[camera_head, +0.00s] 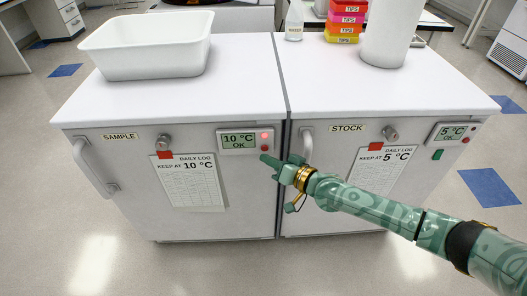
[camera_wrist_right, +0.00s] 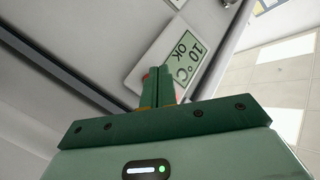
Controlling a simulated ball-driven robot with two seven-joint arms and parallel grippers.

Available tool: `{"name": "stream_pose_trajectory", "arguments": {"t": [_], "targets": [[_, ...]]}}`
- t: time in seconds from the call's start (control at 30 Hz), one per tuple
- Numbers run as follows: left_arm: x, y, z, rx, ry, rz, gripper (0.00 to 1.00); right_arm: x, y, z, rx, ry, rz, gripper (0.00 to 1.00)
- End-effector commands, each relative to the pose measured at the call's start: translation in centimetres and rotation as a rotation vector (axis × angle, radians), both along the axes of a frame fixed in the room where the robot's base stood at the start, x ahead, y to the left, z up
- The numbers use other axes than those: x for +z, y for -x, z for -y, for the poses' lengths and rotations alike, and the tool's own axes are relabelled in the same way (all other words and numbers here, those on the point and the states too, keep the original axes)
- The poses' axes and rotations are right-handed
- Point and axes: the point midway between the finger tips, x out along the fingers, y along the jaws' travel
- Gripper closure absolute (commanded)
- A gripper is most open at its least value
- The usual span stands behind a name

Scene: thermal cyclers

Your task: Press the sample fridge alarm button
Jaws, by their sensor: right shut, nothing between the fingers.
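The sample fridge (camera_head: 140,190) is the left white cabinet, labelled SAMPLE. Its display panel (camera_head: 238,141) reads "10 °C OK", with a glowing red light (camera_head: 264,135) above a small red button (camera_head: 264,147). My right gripper (camera_head: 265,158) is shut and empty, its tips just below the button; whether they touch it I cannot tell. In the right wrist view the closed fingertips (camera_wrist_right: 162,70) overlap the lower part of the panel (camera_wrist_right: 165,50), with a bit of red showing beside them. My left gripper is not in view.
The stock fridge (camera_head: 335,215) stands against the right side, with its own panel (camera_head: 450,133) reading "5 °C OK" and a door handle (camera_head: 306,145) near my gripper. A white bin (camera_head: 150,50) and tip boxes (camera_head: 345,20) stand on top. The floor in front is clear.

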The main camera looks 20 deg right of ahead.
Motion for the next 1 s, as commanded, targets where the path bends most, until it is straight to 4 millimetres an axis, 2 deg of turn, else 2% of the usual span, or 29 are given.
{"name": "stream_pose_trajectory", "arguments": {"t": [0.17, 0.4, 1.0], "targets": [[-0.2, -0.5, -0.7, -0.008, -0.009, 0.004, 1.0, 0.1, -0.5, 0.1, 0.0, 0.002, 0.001, 1.0], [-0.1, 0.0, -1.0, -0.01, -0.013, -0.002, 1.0, 0.1, -0.5, 0.1, 0.0, 0.001, 0.002, 1.0], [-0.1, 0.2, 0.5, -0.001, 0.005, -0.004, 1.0, 0.1, -0.4, 0.1, 0.0, 0.001, 0.001, 1.0]]}}
